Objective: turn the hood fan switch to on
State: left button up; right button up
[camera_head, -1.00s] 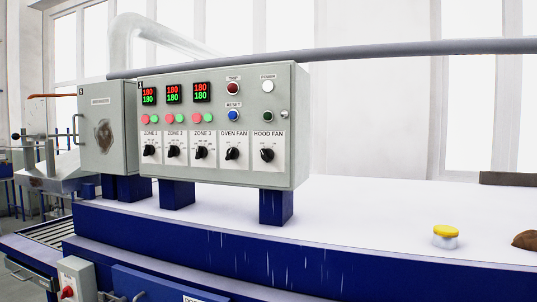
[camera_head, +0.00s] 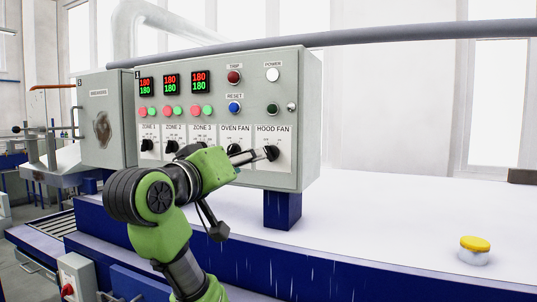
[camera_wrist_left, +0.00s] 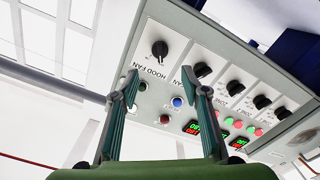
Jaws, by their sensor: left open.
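The hood fan switch is a black rotary knob (camera_head: 272,153) on a white plate labelled HOOD FAN, at the lower right of the grey control panel (camera_head: 308,120). It also shows in the left wrist view as a knob (camera_wrist_left: 159,49) just beyond the fingertips. My left gripper (camera_head: 252,155) is at the panel's lower right, with its fingertips close to this knob. In the left wrist view the two fingers (camera_wrist_left: 162,80) are spread apart with nothing between them. I cannot tell whether a fingertip touches the knob. My right gripper is not in view.
The oven fan knob (camera_head: 233,149) is partly behind my left gripper. Zone knobs stand in the same row, with lamps and red-green displays above. A grey pipe (camera_head: 420,32) runs above the panel.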

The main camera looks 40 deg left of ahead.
aim_at(268, 155)
pick_arm(q)
jog(key=p+x, duration=0.3)
jog(key=x, duration=0.8)
jog(key=shift+w+p, duration=0.1)
jog(key=shift+p, duration=0.3)
jog(key=shift+w+f, duration=0.1)
jog(key=shift+w, duration=0.35)
jog(key=shift+a, duration=0.1)
jog(key=c, duration=1.1)
